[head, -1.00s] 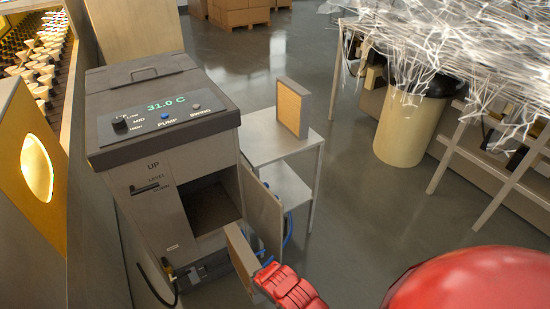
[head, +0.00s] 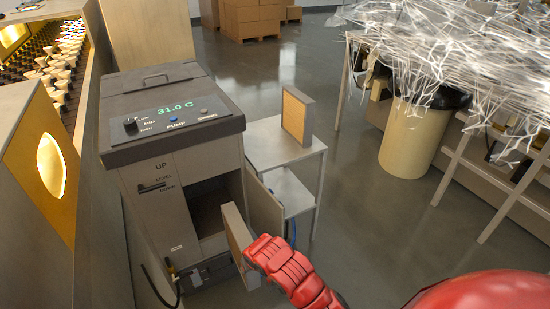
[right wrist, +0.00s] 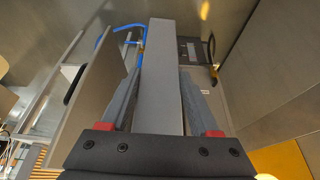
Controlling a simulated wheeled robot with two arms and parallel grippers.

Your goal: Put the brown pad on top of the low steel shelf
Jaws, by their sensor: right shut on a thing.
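A thin slab-like pad (head: 235,238) with a grey edge and a tan face stands upright in front of the steel cabinet's opening. My right gripper (right wrist: 160,100) is shut on it, with one finger on each side of the grey slab in the right wrist view. In the head view, my red right arm reaches it from the lower right. The low steel shelf (head: 262,143) stands right of the cabinet. A similar framed pad (head: 296,116) with an orange-brown face stands upright on its top. My left gripper is not in view.
The steel cabinet (head: 177,120) reads 31.0 C and has an open compartment (head: 212,207). Its open door (head: 263,207) stands between the compartment and the shelf. A cream bin (head: 410,140) with tangled white strands is at the right. The shelf top's front part is bare.

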